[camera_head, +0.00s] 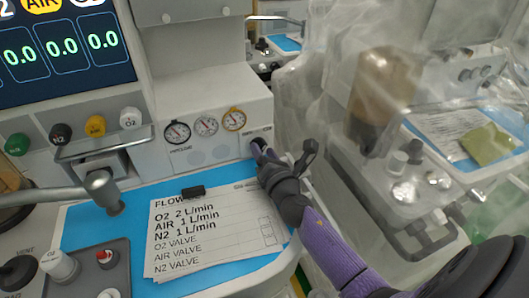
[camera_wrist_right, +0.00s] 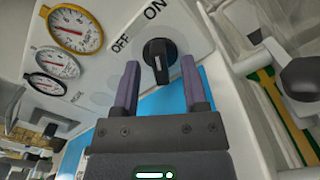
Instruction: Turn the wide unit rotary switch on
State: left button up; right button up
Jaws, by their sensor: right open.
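The rotary switch (camera_wrist_right: 159,57) is a black knob on the white panel, with OFF and ON printed above it in the right wrist view. Its white pointer line aims at about the ON side, though I cannot tell its exact setting. My right gripper (camera_wrist_right: 160,88) is open, with its two purple fingers on either side just short of the knob. In the head view, my right gripper (camera_head: 259,148) is at the lower right of the wide white unit (camera_head: 205,110) and hides the switch. My left gripper is not in view.
Three round gauges (camera_head: 206,126) sit left of the switch. Below is a blue work surface (camera_head: 100,215) with a paper list (camera_head: 215,228) and a black clip. Coloured knobs (camera_head: 95,126) are at left. A plastic-covered cart (camera_head: 420,190) stands close at right.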

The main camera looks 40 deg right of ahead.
jog(key=v, duration=1)
jog(key=shift+d, duration=0.1)
